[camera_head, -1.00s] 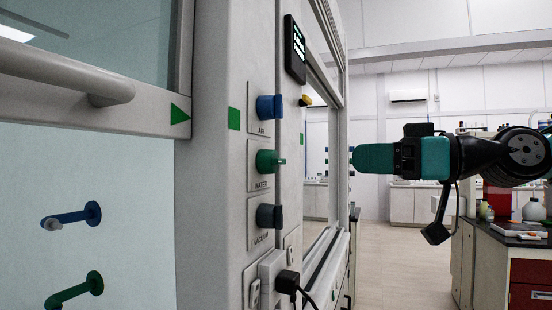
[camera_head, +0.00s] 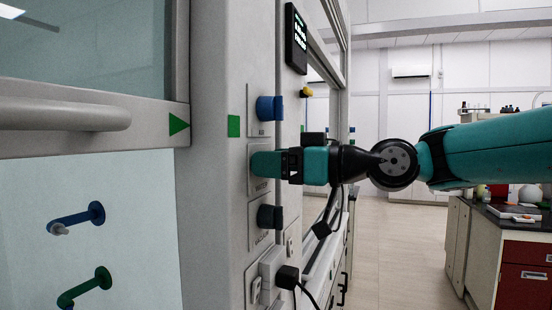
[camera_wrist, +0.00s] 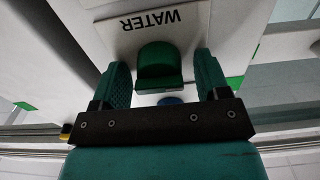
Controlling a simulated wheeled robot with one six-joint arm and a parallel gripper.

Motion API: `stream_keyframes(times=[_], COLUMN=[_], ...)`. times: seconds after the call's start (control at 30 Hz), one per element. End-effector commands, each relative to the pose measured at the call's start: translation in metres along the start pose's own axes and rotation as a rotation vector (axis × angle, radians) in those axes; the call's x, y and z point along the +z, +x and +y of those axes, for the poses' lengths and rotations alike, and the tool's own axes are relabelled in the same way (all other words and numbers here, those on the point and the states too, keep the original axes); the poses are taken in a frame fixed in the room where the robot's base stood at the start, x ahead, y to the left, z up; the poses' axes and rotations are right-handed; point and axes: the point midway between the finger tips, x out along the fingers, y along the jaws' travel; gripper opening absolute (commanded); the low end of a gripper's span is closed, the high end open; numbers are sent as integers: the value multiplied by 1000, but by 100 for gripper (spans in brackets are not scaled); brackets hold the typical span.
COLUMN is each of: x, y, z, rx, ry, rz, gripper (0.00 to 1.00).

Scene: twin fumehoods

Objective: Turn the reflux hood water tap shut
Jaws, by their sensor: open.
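The green water tap knob (camera_wrist: 159,66) sits on its plate marked WATER (camera_wrist: 152,28), seen upside down in the wrist view. My gripper (camera_wrist: 163,78) is open, with one finger on each side of the knob and a visible gap on both sides. In the head view my gripper (camera_head: 268,164) is at the water plate (camera_head: 258,186) on the hood post, and it hides the knob there.
A blue air knob (camera_head: 268,109) sits just above my gripper, and a dark vacuum knob (camera_head: 268,216) just below. A plug with a black cable (camera_head: 288,277) is lower down. A bench (camera_head: 520,250) stands at the right, with open floor (camera_head: 395,250) between.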

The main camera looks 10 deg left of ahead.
Motion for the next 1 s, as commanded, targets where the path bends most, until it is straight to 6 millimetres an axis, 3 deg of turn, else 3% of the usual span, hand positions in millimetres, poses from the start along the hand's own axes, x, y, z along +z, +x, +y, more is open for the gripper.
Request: stream_keyframes(times=[0.1, 0.3, 0.33, 0.67, 1.0], x=[0, 0, 0, 0, -1], y=[0, -1, -1, -1, -1], z=[0, 0, 0, 0, 2], rx=[0, 0, 0, 1, 1], ry=[0, 0, 0, 38, 262], rz=[0, 0, 0, 0, 0], gripper=[69, 23, 20, 20, 20])
